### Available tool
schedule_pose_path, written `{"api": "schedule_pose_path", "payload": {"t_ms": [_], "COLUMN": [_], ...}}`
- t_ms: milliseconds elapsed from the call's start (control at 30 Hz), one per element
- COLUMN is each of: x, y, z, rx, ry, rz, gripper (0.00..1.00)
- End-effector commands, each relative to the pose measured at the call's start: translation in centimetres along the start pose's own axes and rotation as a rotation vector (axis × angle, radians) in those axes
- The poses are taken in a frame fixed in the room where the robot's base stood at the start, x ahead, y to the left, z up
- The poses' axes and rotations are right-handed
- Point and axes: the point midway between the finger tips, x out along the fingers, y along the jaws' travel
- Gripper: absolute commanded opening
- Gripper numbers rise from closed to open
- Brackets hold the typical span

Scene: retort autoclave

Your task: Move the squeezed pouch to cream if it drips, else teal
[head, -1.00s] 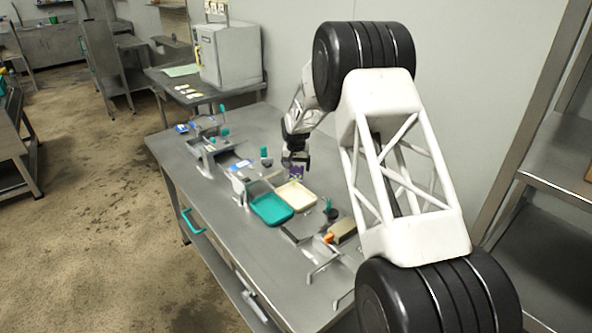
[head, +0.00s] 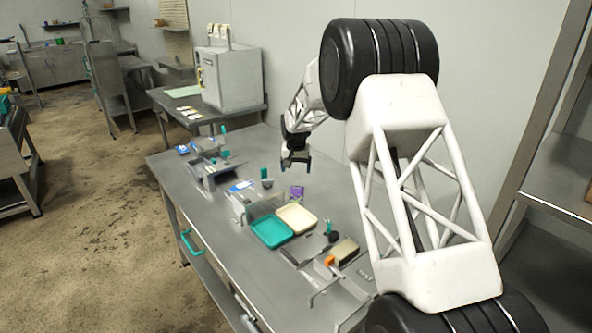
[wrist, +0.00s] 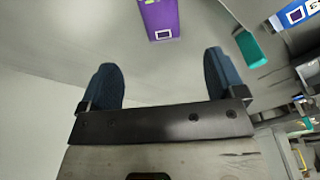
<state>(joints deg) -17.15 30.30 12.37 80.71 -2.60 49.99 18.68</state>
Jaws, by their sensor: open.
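A purple pouch (head: 297,192) lies flat on the steel table, behind the cream tray. It also shows in the wrist view (wrist: 160,16), cut by the top edge, with a small white square label. My gripper (head: 296,164) is open and empty above the table, apart from the pouch. In the wrist view its two blue fingers (wrist: 164,72) are spread, with bare table between them. The cream tray (head: 313,218) and the teal tray (head: 258,236) stand side by side, and both look empty. I see no drip on the pouch, but it is small and partly out of frame.
A teal-handled fixture (head: 266,176) stands left of the pouch. Nearer my arm are a tan block (head: 346,250) and an orange piece (head: 329,261). Metal fixtures line the table's left side. A grey boxy machine (head: 230,78) stands on a table behind.

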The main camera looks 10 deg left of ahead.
Motion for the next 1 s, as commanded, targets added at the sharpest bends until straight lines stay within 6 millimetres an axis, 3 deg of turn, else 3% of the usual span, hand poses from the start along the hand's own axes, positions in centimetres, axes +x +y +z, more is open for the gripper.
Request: {"api": "schedule_pose_path", "payload": {"t_ms": [667, 867, 1000], "x": [-0.1, -1.4, -3.6], "y": [0.0, 0.8, 2.3], "z": [0.0, 0.6, 1.8], "rx": [0.000, 0.001, 0.002], "ry": [0.000, 0.004, 0.008], "rz": [0.000, -0.001, -0.001], "gripper": [0.89, 0.89, 0.89]}}
